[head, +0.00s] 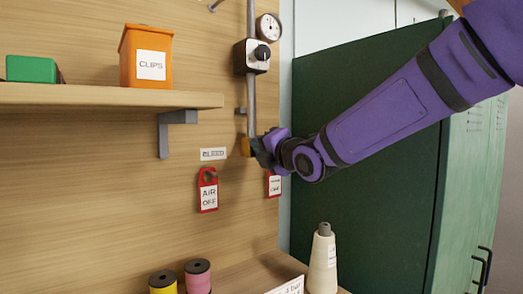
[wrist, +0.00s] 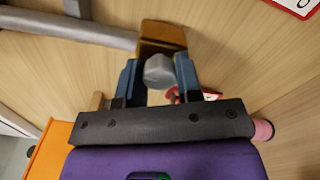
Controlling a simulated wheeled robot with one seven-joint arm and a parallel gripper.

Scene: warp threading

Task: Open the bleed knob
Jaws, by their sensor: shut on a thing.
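The bleed knob is a small grey faceted knob (wrist: 159,70) on a brass valve body (wrist: 162,36) in the wrist view. My gripper (wrist: 157,76) has its two blue fingers on either side of the knob and is shut on it. In the head view my gripper (head: 262,151) reaches in from the right to the brass valve body (head: 246,147), at the lower end of the vertical grey pipe (head: 251,100). The knob is hidden there behind the gripper. A white BLEED label (head: 213,154) is on the wooden panel just left of the valve.
A red AIR OFF tag (head: 208,190) hangs below the label, and another red tag (head: 274,186) hangs below my gripper. A gauge (head: 268,27) and a black-knobbed box (head: 251,56) sit above. A shelf (head: 110,97) holds an orange CLIPS bin (head: 146,55). Spools stand below.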

